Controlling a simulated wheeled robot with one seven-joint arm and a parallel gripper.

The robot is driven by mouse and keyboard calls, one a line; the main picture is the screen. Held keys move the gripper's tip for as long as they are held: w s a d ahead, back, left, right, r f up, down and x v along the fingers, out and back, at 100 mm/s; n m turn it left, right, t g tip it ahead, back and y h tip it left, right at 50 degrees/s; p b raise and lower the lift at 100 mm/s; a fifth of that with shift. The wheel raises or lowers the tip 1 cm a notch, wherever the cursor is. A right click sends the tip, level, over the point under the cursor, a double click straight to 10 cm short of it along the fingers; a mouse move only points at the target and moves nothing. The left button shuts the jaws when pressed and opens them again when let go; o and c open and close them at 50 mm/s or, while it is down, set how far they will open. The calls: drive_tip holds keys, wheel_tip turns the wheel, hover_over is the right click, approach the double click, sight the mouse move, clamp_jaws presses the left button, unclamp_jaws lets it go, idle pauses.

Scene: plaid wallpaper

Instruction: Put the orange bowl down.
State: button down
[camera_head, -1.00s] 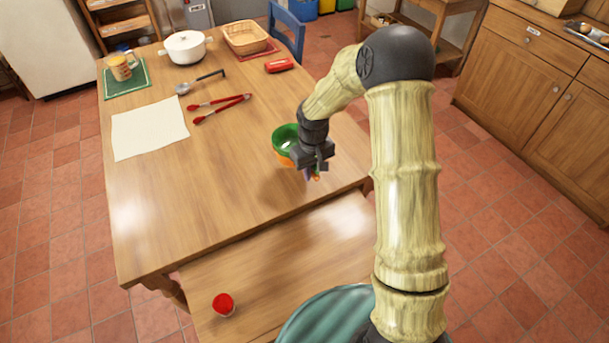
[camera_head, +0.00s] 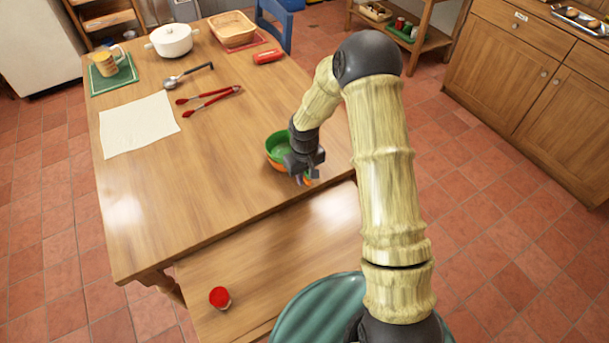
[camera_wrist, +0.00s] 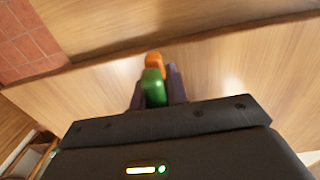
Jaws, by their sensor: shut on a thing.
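The orange bowl (camera_head: 274,161) has a green inside and an orange outside. It is near the right front edge of the wooden table (camera_head: 190,190), low over the top; I cannot tell if it touches. My gripper (camera_head: 306,178) is shut on the bowl's near right rim and hides part of it. In the wrist view, a green and orange piece of the bowl (camera_wrist: 153,88) shows between the dark fingers of my gripper (camera_wrist: 156,75).
Red tongs (camera_head: 208,100), a ladle (camera_head: 188,75), a white cloth (camera_head: 138,124), a white pot (camera_head: 170,41), a basket (camera_head: 231,29) and a mug (camera_head: 106,63) lie farther back. A red item (camera_head: 220,298) is on the bench (camera_head: 275,250). The table left of the bowl is clear.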

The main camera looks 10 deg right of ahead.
drive_tip(key=c, duration=1.8)
unclamp_jaws()
drive_tip(key=shift+f, duration=0.1)
drive_tip(key=o, duration=0.4)
wheel_tip(320, 180, up, 12)
drive_tip(key=shift+r, duration=0.2)
drive_tip(key=s+d+r+m+t, duration=0.1)
drive_tip(key=s+d+r, duration=0.1)
drive_tip(key=s, duration=0.4)
drive_tip(key=s+d+r+m, duration=0.2)
drive_tip(key=s+d, duration=0.1)
drive_tip(key=s, duration=0.4)
drive_tip(key=s+d+r+m+t, duration=0.1)
drive_tip(key=s+d+r, duration=0.1)
drive_tip(key=s, duration=0.4)
drive_tip(key=shift+s+d+r+m+t, duration=0.2)
drive_tip(key=shift+s+r+m+t, duration=0.1)
drive_tip(key=shift+r, duration=0.3)
